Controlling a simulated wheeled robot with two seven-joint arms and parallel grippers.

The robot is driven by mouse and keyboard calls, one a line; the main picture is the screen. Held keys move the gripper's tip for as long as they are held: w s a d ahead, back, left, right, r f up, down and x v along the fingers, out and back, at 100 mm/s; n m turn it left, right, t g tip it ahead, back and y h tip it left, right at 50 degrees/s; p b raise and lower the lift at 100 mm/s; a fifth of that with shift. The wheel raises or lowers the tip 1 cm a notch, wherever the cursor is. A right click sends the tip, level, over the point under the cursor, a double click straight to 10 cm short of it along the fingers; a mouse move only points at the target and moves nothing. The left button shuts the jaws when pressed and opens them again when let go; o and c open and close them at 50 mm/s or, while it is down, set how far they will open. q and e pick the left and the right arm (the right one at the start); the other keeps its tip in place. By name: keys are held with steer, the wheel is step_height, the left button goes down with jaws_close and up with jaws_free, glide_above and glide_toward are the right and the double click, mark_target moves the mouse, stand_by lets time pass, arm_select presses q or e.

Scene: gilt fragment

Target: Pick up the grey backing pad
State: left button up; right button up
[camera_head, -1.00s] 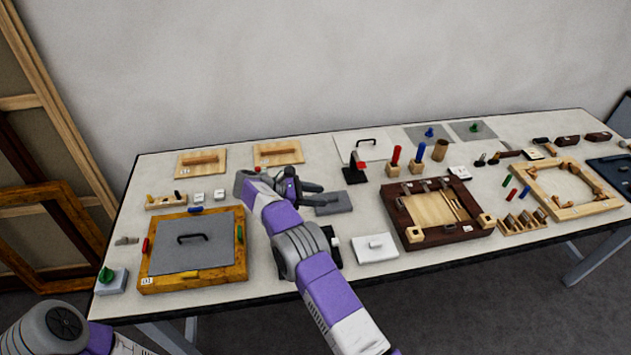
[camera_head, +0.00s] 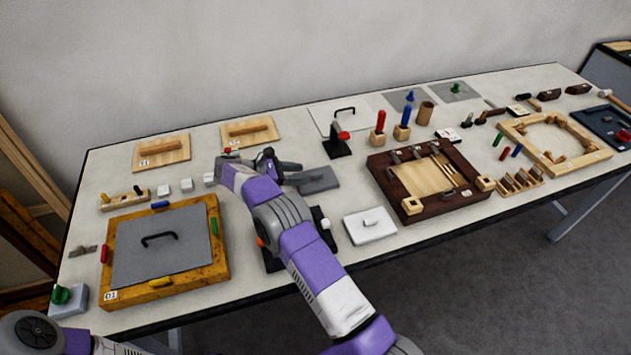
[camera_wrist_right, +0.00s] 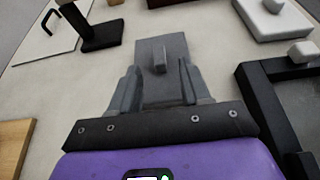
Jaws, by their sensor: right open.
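The grey backing pad (camera_head: 318,181), a flat dark grey slab, lies on the table just right of my right gripper (camera_head: 297,171) in the head view. In the right wrist view the pad (camera_wrist_right: 166,46) lies straight ahead, with a small upright grip (camera_wrist_right: 159,60) on its top. My right gripper (camera_wrist_right: 158,84) is open and empty. Its fingers point at the pad, one on each side of the grip's line. The fingers hide part of the pad's near end. My left gripper is out of view; only part of my left arm shows at the lower left.
A black stand with a red top (camera_head: 338,146) is behind the pad. A white block with a knob (camera_head: 370,225) and a dark wooden frame (camera_head: 412,207) are to the right. A black frame (camera_wrist_right: 272,117) is close on the right of my gripper. A wooden frame with a grey panel (camera_head: 163,248) is left.

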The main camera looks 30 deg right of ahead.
mark_target(313, 175)
steer(key=x, duration=0.4)
steer(key=shift+a, duration=0.1)
jaws_close()
